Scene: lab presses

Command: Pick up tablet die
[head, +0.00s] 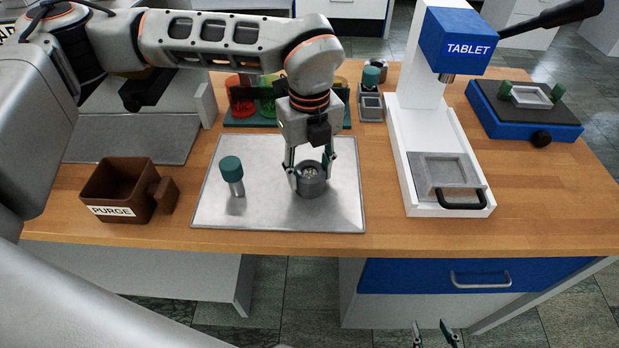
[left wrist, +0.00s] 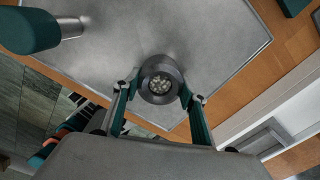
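The tablet die (head: 312,187) is a dark grey metal cup with pale granules inside. It stands upright on the grey metal mat (head: 270,215). My left gripper (head: 311,178) points down over it, with one finger on each side. In the left wrist view the die (left wrist: 161,96) sits between the two fingertips, which look pressed to its wall. The die seems to rest on the mat. My right gripper (head: 434,332) shows only its fingertips at the bottom edge, apart and empty, in front of the bench.
A green-capped tool (head: 232,174) stands on the mat left of the die. A brown PURGE box (head: 117,197) stands further left. The white and blue TABLET press (head: 446,110) stands to the right, with a blue device (head: 520,115) beyond. A rack of coloured items (head: 262,108) is behind.

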